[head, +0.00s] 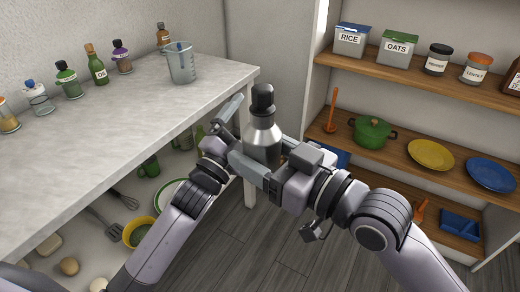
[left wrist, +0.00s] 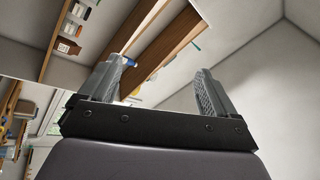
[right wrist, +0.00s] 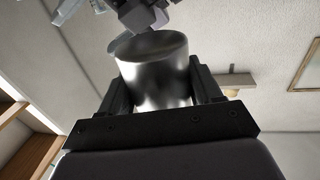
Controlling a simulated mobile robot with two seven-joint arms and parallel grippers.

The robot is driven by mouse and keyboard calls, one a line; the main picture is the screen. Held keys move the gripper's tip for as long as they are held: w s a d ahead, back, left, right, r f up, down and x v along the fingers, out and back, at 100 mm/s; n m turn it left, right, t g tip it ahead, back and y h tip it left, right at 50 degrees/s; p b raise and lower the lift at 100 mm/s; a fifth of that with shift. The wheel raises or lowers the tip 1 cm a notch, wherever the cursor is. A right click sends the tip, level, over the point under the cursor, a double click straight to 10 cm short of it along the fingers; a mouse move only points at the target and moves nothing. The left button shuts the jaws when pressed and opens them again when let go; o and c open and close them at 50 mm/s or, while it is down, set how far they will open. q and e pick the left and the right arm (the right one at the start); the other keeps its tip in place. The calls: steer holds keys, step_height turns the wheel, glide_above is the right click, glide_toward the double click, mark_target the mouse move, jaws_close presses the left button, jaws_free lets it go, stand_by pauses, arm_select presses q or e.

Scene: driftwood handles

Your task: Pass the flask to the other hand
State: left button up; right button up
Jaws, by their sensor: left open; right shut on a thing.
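The flask (head: 263,130) is a silver metal bottle with a black cap, standing upright in the air in front of the counter's corner. My right gripper (head: 258,167) is shut around its lower body. In the right wrist view the flask's shiny body (right wrist: 155,70) fills the space between the right fingers. My left gripper (head: 227,115) is open, just left of the flask near its upper part. In the left wrist view the left fingers (left wrist: 160,85) are spread with nothing between them. Whether the left fingers touch the flask cannot be told.
A pale counter (head: 120,108) on the left carries several bottles and a clear measuring beaker (head: 181,64). Wooden shelves (head: 400,150) on the right hold tins, jars, a green pot (head: 372,133) and plates. Bowls and utensils lie under the counter.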

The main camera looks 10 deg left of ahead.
steer(key=shift+r, duration=0.1)
arm_select(q)
steer(key=s+a+f+n+g+y, duration=0.25)
steer(key=s+f+n, duration=0.2)
steer(key=f, duration=0.55)
steer(key=s+a+f+n+g+y, duration=0.1)
steer(key=s+f+n+g+y, duration=0.2)
steer(key=s+f, duration=0.5)
steer(key=s+a+f+n+g, duration=0.1)
steer(key=s+f+n+g, duration=0.4)
steer(key=s+f, duration=0.7)
steer(key=shift+s+a+f, duration=0.3)
steer(key=shift+s+f, duration=0.1)
steer(key=shift+n+h, duration=0.25)
